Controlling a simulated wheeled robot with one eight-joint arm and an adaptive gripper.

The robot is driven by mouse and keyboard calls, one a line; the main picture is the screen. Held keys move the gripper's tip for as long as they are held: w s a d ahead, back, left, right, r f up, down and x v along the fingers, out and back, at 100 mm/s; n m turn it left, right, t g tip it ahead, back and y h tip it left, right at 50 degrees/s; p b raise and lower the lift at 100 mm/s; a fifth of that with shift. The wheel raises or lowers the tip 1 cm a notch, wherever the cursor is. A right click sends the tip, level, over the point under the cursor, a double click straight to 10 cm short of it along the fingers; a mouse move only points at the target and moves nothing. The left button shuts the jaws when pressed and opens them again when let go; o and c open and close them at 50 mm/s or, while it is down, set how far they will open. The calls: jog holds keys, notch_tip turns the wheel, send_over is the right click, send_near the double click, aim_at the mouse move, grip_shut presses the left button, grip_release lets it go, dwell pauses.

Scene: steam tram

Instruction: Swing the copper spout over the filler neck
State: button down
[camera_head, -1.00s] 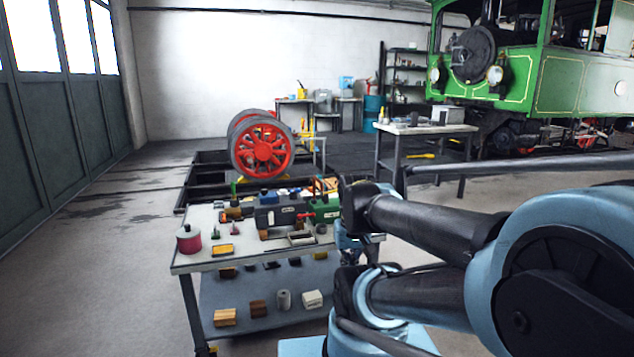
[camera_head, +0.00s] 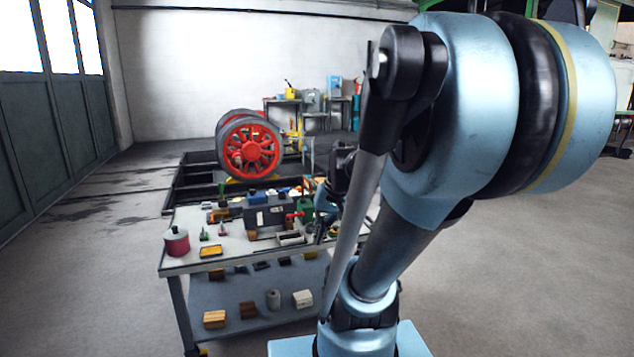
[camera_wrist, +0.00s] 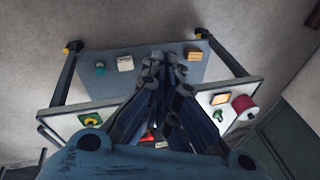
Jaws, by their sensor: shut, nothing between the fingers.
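I cannot make out a copper spout or a filler neck for certain in either view. A trolley (camera_head: 181,263) stands ahead with a crowd of small items on its top. Among them is a dark grey block-like device (camera_head: 268,215) with a red handle (camera_head: 294,215). My gripper (camera_wrist: 160,58) shows in the wrist view with its fingertips together and nothing between them. The trolley's top (camera_wrist: 68,126) and lower shelf (camera_wrist: 120,82) lie beyond the fingers, which hide the middle of the top. In the head view my arm covers the trolley's right end.
Red wheels (camera_head: 250,150) stand behind. The floor at the left is clear.

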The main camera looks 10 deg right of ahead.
jog(key=w+d+r+m+t+y, duration=0.1)
jog(key=w+d+r+y, duration=0.15)
jog(key=w, duration=1.05)
jog(key=w+d+r+m+t+y, duration=0.15)
jog(key=w+r+y, duration=0.25)
jog(key=w, duration=1)
jog(key=w+d+f+m+t+y, duration=0.1)
jog(key=w+d+f+t+y, duration=0.1)
jog(key=w+d, duration=0.5)
jog(key=w+d+f+m+t+y, duration=0.1)
jog(key=w+d+f+t, duration=0.1)
jog(key=w+d, duration=0.6)
jog(key=shift+w+d+f+t+y, duration=0.2)
jog(key=shift+d+t+y, duration=0.15)
jog(key=shift+d+t, duration=0.25)
jog(key=s+a+x, duration=0.1)
jog(key=s+x, duration=0.1)
jog(key=x, duration=1)
jog(key=shift+a+f, duration=0.25)
jog(key=shift+a, duration=0.45)
